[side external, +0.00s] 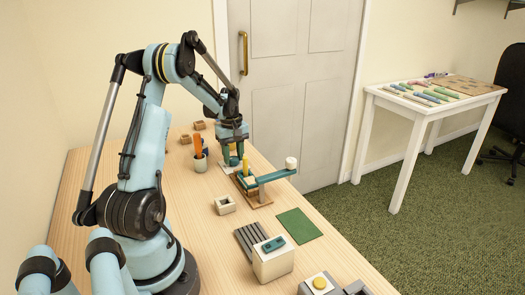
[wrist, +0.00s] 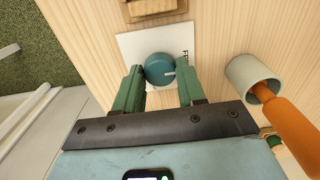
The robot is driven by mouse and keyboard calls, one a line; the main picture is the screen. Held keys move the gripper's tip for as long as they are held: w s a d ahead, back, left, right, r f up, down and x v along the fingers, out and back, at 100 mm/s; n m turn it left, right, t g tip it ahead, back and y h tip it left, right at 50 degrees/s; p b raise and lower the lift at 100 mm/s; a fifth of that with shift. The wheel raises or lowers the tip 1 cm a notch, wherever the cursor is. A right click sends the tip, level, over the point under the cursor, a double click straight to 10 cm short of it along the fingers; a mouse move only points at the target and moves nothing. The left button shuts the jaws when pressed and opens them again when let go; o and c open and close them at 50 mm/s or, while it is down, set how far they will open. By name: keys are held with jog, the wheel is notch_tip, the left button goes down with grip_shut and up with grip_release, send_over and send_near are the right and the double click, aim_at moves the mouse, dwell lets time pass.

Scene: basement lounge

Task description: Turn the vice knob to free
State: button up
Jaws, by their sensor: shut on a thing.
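In the wrist view the round teal-blue knob (wrist: 158,66) sits on a white plate (wrist: 130,48). A short white mark on the knob points to the right. Dark lettering starting with F stands at the plate's right side; the rest is hard to read. My gripper (wrist: 161,84) has its two green fingers on either side of the knob, shut on it. In the side external view my gripper (side external: 233,157) reaches down at the far part of the bench, beside the vice (side external: 266,178) with its teal bar and a yellow upright piece. The fingers largely hide the knob there.
A small open box (side external: 225,205), a green mat (side external: 299,225) and a cream box (side external: 273,262) lie nearer on the bench (side external: 195,222).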

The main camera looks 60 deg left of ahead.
aim_at(233, 158)
jog(key=o, duration=1.1)
jog(key=shift+c, duration=0.2)
notch_tip(233, 158, up, 12)
jog(key=w+d+r+m+t+y, duration=0.15)
jog(key=d+m, duration=0.35)
jog(key=d, duration=0.5)
jog(key=w+d+r+m+t, duration=0.2)
jog(key=d+m, duration=0.2)
jog(key=d, duration=0.5)
jog(key=s+d+f+m+t, duration=0.1)
jog(key=d+m, duration=0.3)
jog(key=d, duration=0.4)
jog(key=s+d+f+m+t+h, duration=0.1)
jog(key=s+d+f+m+t, duration=0.1)
jog(key=d+m, duration=0.3)
jog(key=s+d, duration=0.1)
jog(key=d, duration=0.2)
jog(key=shift+s+t, duration=0.3)
jog(key=shift+t, duration=0.05)
